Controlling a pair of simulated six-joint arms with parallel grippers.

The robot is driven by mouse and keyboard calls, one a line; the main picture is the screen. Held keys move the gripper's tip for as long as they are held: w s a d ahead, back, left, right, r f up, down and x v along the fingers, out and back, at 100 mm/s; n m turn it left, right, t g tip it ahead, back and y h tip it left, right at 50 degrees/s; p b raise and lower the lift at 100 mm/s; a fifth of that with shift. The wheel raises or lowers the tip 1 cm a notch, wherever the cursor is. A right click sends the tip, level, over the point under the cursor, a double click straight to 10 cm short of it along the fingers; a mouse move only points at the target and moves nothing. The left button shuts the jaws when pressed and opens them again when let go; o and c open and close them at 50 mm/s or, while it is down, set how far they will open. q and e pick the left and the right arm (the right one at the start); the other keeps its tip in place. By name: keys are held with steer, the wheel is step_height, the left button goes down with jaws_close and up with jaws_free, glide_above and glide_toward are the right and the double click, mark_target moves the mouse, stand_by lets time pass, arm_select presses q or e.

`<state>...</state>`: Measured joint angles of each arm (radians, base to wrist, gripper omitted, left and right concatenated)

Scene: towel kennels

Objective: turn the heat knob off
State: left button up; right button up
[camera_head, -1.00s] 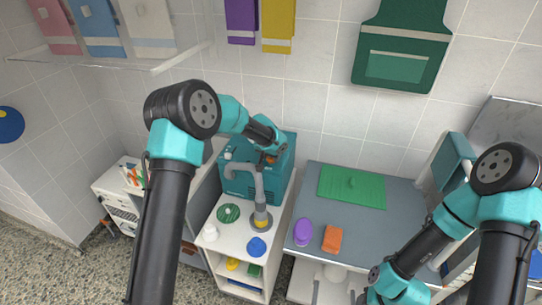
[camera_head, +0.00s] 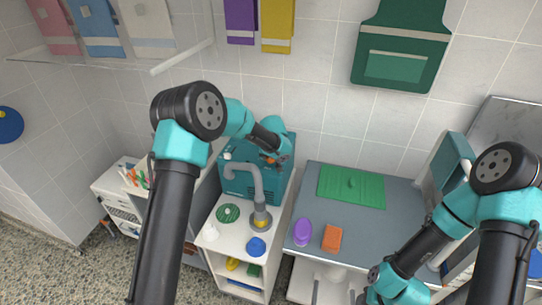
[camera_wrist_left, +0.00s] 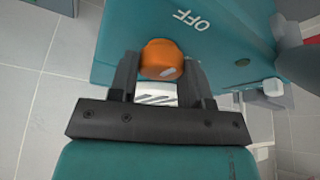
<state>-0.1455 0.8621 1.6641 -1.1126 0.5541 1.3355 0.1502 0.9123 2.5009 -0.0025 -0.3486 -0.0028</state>
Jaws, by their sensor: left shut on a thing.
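The heat knob (camera_wrist_left: 160,58) is round and orange with a pale mark on its lower right side in the left wrist view. It sits on the front of a teal heater box (camera_head: 240,184). White "OFF" lettering (camera_wrist_left: 193,20) is on the box to the upper right of the knob in the wrist view. My left gripper (camera_head: 277,158) is at the knob, with a dark finger on either side of it, shut on it. The gripper mostly hides the knob in the head view. My right arm is at the lower right; its fingertips are not in view.
A grey faucet (camera_head: 257,185) stands in front of the heater on a white cabinet, with a green disc (camera_head: 228,213) and a blue item (camera_head: 256,246). The grey table (camera_head: 320,205) to the right holds a green mat (camera_head: 340,190), a purple item (camera_head: 303,232) and an orange block (camera_head: 332,238).

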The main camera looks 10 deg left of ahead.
arm_select(q)
steer(key=shift+f+n, duration=0.1)
steer(key=shift+n, duration=0.2)
steer(key=o, duration=0.9)
steer(key=v, duration=1.7)
steer(key=shift+r, duration=0.3)
steer(key=shift+d, duration=0.15)
